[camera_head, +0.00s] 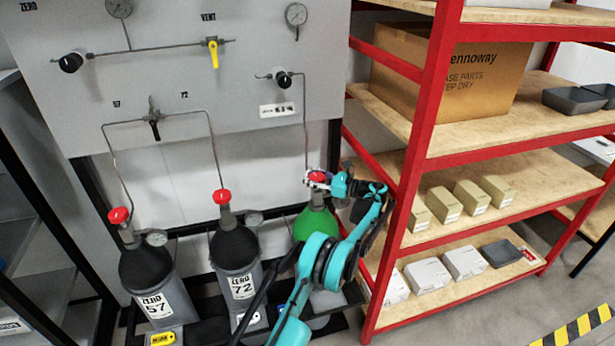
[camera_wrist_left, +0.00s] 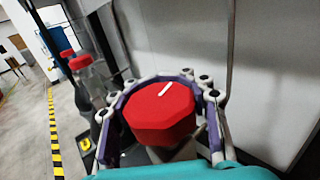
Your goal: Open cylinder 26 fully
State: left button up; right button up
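A green-shouldered cylinder (camera_head: 312,224) stands at the right of the row; my arm hides its label, so I cannot read its number. Its red valve knob (camera_head: 318,178) is on top. In the left wrist view the red knob (camera_wrist_left: 160,112) is large and faces the camera, with a white mark pointing up and right. My left gripper (camera_head: 326,181) is at this knob. Its purple-padded fingers (camera_wrist_left: 163,80) wrap around the knob's sides and appear shut on it. My right gripper is not in view.
Cylinder 57 (camera_head: 153,288) and cylinder 72 (camera_head: 237,268), both with red knobs, stand to the left. A grey panel (camera_head: 170,100) with gauges, pipes and valves is behind. A red-framed shelf (camera_head: 420,130) with boxes stands close on the right.

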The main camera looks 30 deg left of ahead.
pick_arm(q)
jog(key=o, duration=0.7)
jog(key=shift+a, duration=0.1)
notch_tip(320, 180, up, 10)
dwell(0.4)
